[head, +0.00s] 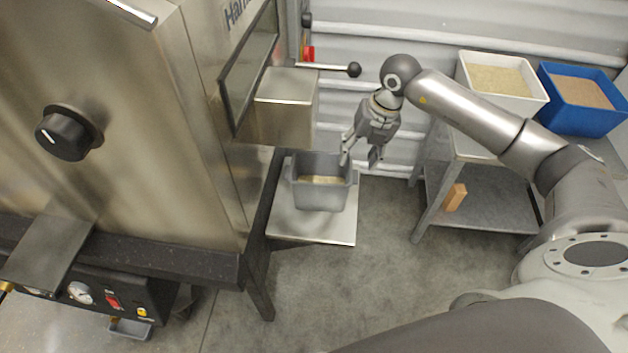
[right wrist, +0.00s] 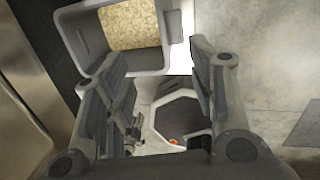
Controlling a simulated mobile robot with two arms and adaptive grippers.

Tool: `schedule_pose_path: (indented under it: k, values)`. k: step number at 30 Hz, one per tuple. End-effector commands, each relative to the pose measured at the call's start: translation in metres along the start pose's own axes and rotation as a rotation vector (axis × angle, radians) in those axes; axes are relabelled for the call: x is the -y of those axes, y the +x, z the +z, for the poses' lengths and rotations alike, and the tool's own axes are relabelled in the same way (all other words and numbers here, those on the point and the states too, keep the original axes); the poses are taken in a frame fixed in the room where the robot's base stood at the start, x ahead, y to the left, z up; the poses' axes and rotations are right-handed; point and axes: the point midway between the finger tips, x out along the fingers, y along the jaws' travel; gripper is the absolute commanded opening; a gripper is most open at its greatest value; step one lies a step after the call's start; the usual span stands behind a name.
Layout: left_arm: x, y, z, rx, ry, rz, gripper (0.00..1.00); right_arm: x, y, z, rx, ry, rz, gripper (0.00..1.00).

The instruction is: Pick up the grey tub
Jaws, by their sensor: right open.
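The grey tub (head: 322,199) stands upright on a pale metal plate below the machine's spout in the head view. Tan grainy material lies in its bottom. My right gripper (head: 359,160) is open and empty, just above the tub's right rim in the picture. In the right wrist view the tub (right wrist: 165,83) shows at the top, its near corner between and beyond the fingers of the open right gripper (right wrist: 155,62). I cannot tell whether a finger touches the rim. My left gripper is not in view.
The steel machine (head: 160,120) fills the left, with its box-shaped spout (head: 285,110) over the tub and a black-knobbed lever (head: 330,67). The metal plate (head: 318,229) holds the tub. At right, a steel table (head: 480,150) bears a white bin (head: 500,98) and blue bin (head: 583,120). Floor between is clear.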

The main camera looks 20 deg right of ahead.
Motion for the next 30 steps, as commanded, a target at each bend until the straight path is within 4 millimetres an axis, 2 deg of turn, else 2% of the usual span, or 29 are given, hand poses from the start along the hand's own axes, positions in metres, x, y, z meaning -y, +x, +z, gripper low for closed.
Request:
schedule_pose_path:
  k: [3, 7, 15, 20, 30]
  values:
    - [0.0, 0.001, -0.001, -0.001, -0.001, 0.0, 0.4, 0.015, -0.008, 0.007, 0.048, 0.001, -0.069, 0.52]
    - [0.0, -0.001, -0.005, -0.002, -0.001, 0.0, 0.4, 0.018, 0.0, 0.008, 0.053, 0.003, -0.083, 0.52]
    - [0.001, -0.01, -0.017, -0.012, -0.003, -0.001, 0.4, 0.02, 0.041, 0.01, 0.051, 0.003, -0.079, 0.52]
    - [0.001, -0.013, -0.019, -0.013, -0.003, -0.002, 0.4, 0.02, 0.052, 0.01, 0.051, 0.001, -0.079, 0.52]
    - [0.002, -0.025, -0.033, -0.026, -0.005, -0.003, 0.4, 0.02, 0.097, 0.011, 0.05, 0.002, -0.077, 0.52]
